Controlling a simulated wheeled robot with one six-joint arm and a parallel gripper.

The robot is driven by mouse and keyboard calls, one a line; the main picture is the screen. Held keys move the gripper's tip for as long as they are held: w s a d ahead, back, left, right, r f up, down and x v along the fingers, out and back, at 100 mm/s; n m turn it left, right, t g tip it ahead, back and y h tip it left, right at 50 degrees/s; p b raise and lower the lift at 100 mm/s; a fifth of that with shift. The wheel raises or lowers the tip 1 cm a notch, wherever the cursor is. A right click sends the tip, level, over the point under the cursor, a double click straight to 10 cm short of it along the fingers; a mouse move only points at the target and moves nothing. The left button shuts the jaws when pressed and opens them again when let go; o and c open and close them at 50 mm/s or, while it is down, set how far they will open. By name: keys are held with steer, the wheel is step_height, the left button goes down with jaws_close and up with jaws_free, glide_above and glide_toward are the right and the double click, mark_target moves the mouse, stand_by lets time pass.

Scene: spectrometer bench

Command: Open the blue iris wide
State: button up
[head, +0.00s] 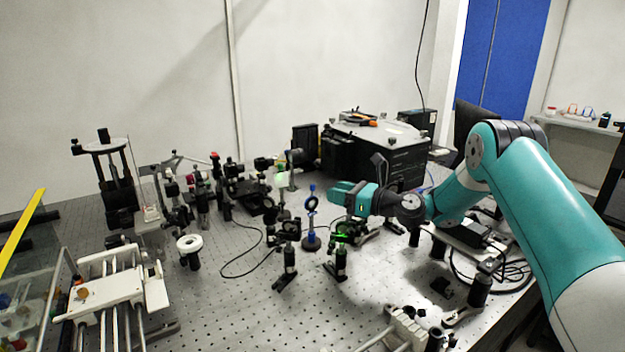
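My gripper (334,192) reaches in from the right at about the ring's height. Its teal fingers point left and end a little right of the ring, seemingly apart from it. Whether the fingers are parted is too small to make out. No object shows in them.
Black post-mounted optics (289,258) stand close in front of the iris, with another mount (341,258) below my gripper. A large black instrument box (385,150) stands behind. A white-topped rail stage (105,293) is at front left. Bare perforated bench (235,310) lies at front centre.

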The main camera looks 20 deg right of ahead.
mark_target(313, 186)
steer(key=p+x, duration=0.1)
steer(key=x, duration=0.6)
steer(key=shift+w+a+p, duration=0.2)
steer(key=shift+w+p, duration=0.05)
steer(key=shift+p, duration=0.05)
